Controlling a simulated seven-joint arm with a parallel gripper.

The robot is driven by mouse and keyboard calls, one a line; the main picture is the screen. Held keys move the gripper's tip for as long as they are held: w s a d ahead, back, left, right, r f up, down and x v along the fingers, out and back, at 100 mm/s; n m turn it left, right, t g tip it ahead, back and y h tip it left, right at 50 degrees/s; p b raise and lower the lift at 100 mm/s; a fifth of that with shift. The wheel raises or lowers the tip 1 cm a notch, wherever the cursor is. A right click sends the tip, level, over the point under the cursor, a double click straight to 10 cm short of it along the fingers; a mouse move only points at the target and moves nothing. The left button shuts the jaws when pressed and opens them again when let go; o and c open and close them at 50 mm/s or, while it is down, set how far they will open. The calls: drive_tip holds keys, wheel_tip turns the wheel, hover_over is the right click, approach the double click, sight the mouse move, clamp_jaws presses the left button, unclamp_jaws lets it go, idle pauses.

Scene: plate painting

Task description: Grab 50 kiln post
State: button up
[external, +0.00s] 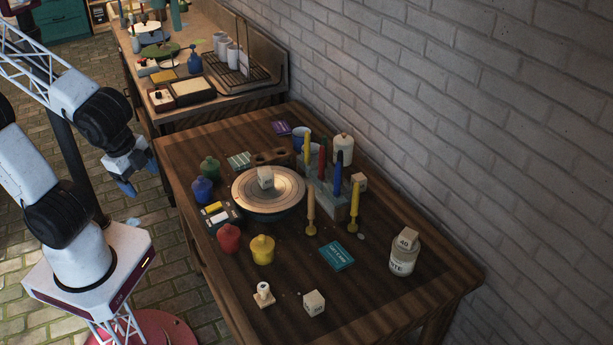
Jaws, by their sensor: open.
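Several pale block-shaped posts are on the table. One block (314,303) stands near the front edge with a mark too small to read. Another block (265,178) sits on the round turntable (291,207). A third block (359,183) is by the candles at the back. A block marked 40 (408,239) rests on top of a white jar (402,262) at the right. I cannot tell which block is marked 50. My gripper (127,188), with blue fingertips, is open and empty, off the table's left edge and apart from every block.
Lidded pots in green (210,167), blue (202,190), red (229,238) and yellow (262,250) line the turntable's left and front. A teal booklet (337,256) lies flat.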

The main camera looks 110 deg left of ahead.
drive_tip(key=w+a+f+m+y, duration=0.3)
drive_tip(key=w+f+m+y, duration=0.15)
drive_tip(key=w, duration=0.55)
drive_tip(key=m+t+y, duration=0.4)
drive_tip(key=m+y, duration=0.1)
drive_tip(key=m, duration=0.8)
approach(309, 300)
drive_tip(key=s+a+r, duration=0.7)
drive_tip(key=a, duration=0.3)
drive_tip(key=w+d+f+m+t, duration=0.1)
drive_tip(key=w+f+m, duration=0.1)
drive_tip(key=f, duration=0.1)
drive_tip(key=w+d+f+m+t, duration=0.1)
drive_tip(key=w+d+f+m, duration=0.1)
drive_tip(key=w+f, duration=0.1)
drive_tip(key=w+d+f+m+t+h, duration=0.1)
drive_tip(key=w+d+f+m, duration=0.1)
drive_tip(key=f, duration=0.1)
drive_tip(key=shift+w+d+f+m+t, duration=0.25)
drive_tip(key=shift+w+f+m+t, duration=0.05)
drive_tip(key=shift+w+f+m, duration=0.1)
drive_tip(key=shift+x, duration=1.25)
drive_tip(key=shift+a, duration=0.1)
drive_tip(key=shift+x, duration=2.55)
